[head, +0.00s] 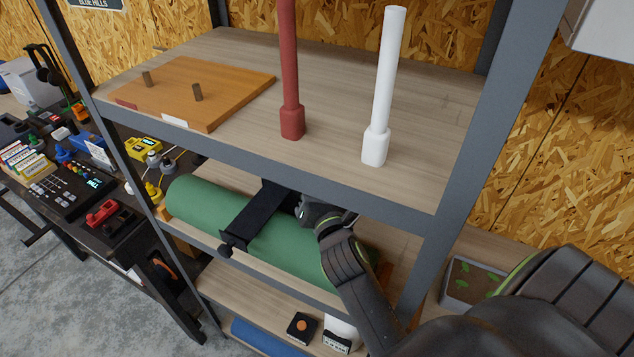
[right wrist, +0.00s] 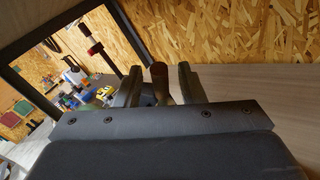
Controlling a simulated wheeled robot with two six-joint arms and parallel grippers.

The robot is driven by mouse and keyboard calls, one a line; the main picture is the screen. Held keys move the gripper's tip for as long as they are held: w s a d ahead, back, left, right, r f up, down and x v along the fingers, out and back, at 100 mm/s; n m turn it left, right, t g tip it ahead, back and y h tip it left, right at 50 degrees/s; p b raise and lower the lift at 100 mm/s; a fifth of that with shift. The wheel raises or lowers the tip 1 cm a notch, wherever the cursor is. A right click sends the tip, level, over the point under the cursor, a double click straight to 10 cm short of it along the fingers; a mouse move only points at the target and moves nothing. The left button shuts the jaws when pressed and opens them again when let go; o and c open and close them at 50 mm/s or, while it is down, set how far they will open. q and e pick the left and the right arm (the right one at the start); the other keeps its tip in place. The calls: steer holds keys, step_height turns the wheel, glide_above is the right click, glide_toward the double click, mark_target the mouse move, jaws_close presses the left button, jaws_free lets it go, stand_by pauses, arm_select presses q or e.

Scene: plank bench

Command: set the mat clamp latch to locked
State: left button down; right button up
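A rolled green mat (head: 201,205) lies on the middle shelf of the rack. My right gripper (head: 318,212) is above the mat, to the right of the bar, and hides part of both. In the right wrist view its two fingers (right wrist: 159,88) stand apart, with a brown rounded piece (right wrist: 160,72) showing between them; I cannot tell what it is or whether they touch it. The latch's setting cannot be read. My left gripper is not in view.
The upper shelf (head: 345,100), close above my right gripper, holds a board (head: 190,85) with two pegs, a red post (head: 291,90) and a white post (head: 385,90). A rack upright (head: 470,150) stands to the right. A cluttered dark bench (head: 110,225) is at left.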

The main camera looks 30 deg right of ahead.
steer(key=shift+c, duration=1.2)
jaws_close()
steer(key=shift+s+d+f+m+t+b, duration=0.1)
steer(key=shift+f+m+t+b, duration=0.25)
steer(key=shift+b, duration=0.6)
steer(key=shift+s+r+m+b, duration=0.15)
steer(key=shift+m+b, duration=0.1)
steer(key=shift+b, duration=0.15)
steer(key=shift+o, duration=1.2)
jaws_free()
steer(key=shift+d, duration=0.1)
